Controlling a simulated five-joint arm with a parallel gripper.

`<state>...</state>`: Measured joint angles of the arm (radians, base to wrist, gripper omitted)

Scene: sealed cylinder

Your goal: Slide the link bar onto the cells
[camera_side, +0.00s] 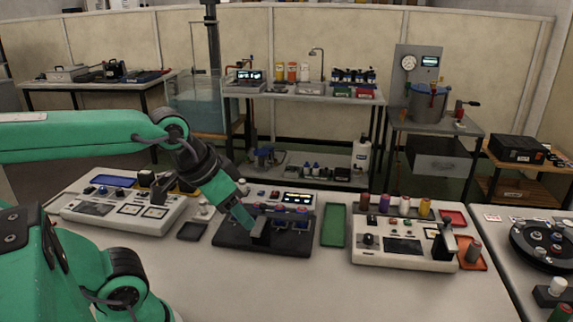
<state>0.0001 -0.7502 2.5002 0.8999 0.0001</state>
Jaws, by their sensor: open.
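A black fixture (230,240) stands at the middle of the white table. Several small cells (301,224) with coloured tops seem to sit in its back part; they are too small to tell apart. My gripper (258,231) reaches down from the upper left, with its fingertips over the front middle of the fixture. It is open. A small grey block shows at the fingertips; I cannot tell whether it is a finger or part of the fixture. I cannot make out the link bar for sure; my gripper hides part of the fixture.
A white console (405,247) with a screen stands right of a green tray (334,226). Another console (128,207) stands at the left. Several coloured cylinders (404,205) stand in a row behind the right console. The table's front is clear.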

